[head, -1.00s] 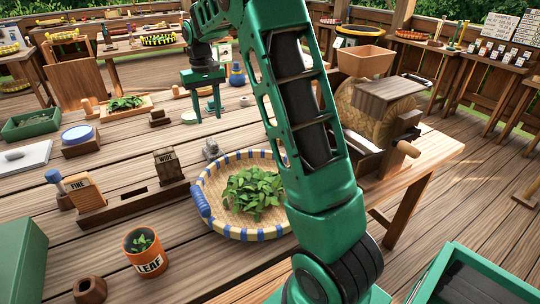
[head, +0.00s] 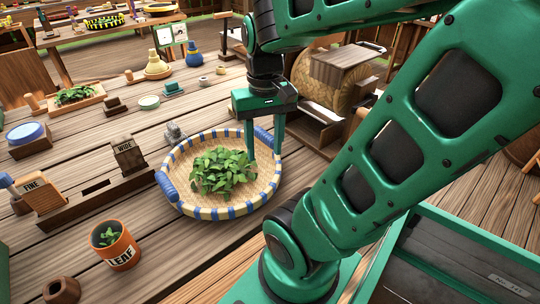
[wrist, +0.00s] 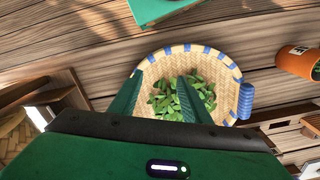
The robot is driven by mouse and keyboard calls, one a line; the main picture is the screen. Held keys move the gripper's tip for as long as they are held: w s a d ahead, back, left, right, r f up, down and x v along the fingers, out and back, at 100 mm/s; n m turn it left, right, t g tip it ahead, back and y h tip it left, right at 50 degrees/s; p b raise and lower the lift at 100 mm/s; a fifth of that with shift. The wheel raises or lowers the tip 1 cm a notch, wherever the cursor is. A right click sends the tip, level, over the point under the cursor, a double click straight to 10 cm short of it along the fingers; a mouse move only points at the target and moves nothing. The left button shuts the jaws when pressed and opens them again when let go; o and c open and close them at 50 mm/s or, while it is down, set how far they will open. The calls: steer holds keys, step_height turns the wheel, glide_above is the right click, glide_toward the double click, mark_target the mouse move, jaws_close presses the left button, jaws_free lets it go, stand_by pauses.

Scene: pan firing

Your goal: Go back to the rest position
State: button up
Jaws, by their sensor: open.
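My gripper (head: 264,148) is green, points down and is open, with its two fingers apart and nothing held between them. It hangs over the right side of a round woven basket (head: 185,205) with a blue-and-cream rim and blue handles. Green leaves (head: 222,172) lie heaped in the basket. In the wrist view the basket (wrist: 225,110) shows beyond the fingers (wrist: 155,95), and the fingers partly cover the leaves (wrist: 190,97). I cannot tell the exact height of the fingertips above the basket.
An orange LEAF pot (head: 117,252) stands front left. A wooden rack (head: 95,192) with FINE and WIDE blocks lies left of the basket. A small grey figure (head: 174,132) stands behind the basket. A straw roll with a wooden box (head: 340,68) stands back right.

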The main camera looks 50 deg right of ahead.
steer(key=s, duration=0.1)
steer(key=s+f, duration=0.1)
steer(key=s, duration=0.1)
steer(key=shift+s+a+f, duration=0.15)
steer(key=shift+a+f, duration=0.05)
steer(key=shift+w+f, duration=0.25)
steer(key=shift+w, duration=0.45)
steer(key=c, duration=0.3)
